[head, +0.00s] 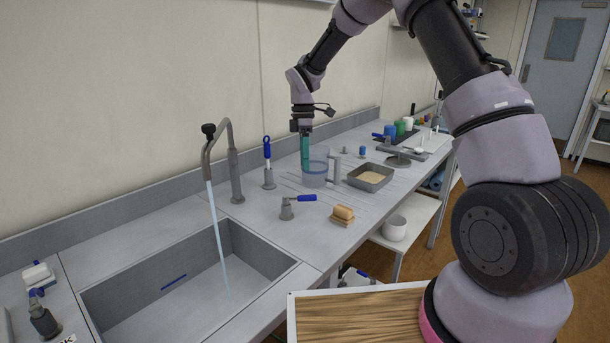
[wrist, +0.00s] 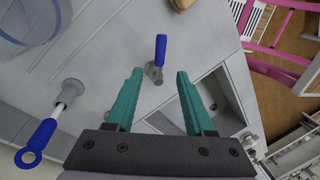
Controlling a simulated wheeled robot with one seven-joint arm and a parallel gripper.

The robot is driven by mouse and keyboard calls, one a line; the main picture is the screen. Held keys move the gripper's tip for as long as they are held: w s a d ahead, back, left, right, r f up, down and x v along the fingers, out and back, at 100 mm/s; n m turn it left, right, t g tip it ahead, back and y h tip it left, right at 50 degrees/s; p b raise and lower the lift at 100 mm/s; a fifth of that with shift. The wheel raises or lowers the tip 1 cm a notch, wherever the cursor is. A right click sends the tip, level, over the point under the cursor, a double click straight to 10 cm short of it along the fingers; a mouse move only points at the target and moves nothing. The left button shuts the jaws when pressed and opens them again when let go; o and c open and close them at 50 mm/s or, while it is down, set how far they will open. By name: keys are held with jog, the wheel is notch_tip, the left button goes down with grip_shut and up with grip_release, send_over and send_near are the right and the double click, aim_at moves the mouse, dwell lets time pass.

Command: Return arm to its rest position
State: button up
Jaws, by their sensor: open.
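My gripper (head: 305,150) has green fingers and points down over the counter, close to the clear measuring jug (head: 314,172). In the wrist view my gripper (wrist: 158,85) is open, with nothing between its fingers. The jug's clear wall (wrist: 25,30) shows at the upper left of that view. A blue-handled tap lever (wrist: 160,50) shows beyond the gap between the fingertips; in the head view the lever (head: 304,198) is on the counter near the sink. My arm reaches out over the counter from the right.
Water runs from the faucet (head: 235,165) into the sink (head: 130,290). A blue-handled brush (head: 267,155) stands upright behind. A tray of soil (head: 370,177), a sponge-like block (head: 343,213) and a balance (head: 405,155) are on the counter. A wood-topped surface (head: 370,315) is in front.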

jog(key=shift+w+r, duration=0.1)
jog(key=shift+r, duration=0.4)
jog(key=s+d+r+m+t, duration=0.1)
jog(key=s+d+r+m, duration=0.2)
jog(key=r, duration=0.3)
jog(key=s+d+r+m+t+y, duration=0.1)
jog(key=s+d+r+m+t, duration=0.1)
jog(key=s+d+r+m, duration=0.35)
jog(key=s+d+r+m+t, duration=0.1)
jog(key=s+d+r, duration=0.1)
jog(key=r, duration=0.6)
jog(key=s+d+r+m+t, duration=0.2)
jog(key=s+m, duration=0.4)
jog(key=s, duration=0.3)
jog(key=s+d+r+m+t+y, duration=0.1)
jog(key=s+d+r+m+t, duration=0.2)
jog(key=s+d+m, duration=0.3)
jog(key=s+m, duration=0.1)
jog(key=s, duration=0.2)
jog(key=shift+s+r, duration=0.25)
jog(key=shift+r, duration=0.15)
jog(key=shift+c, duration=0.2)
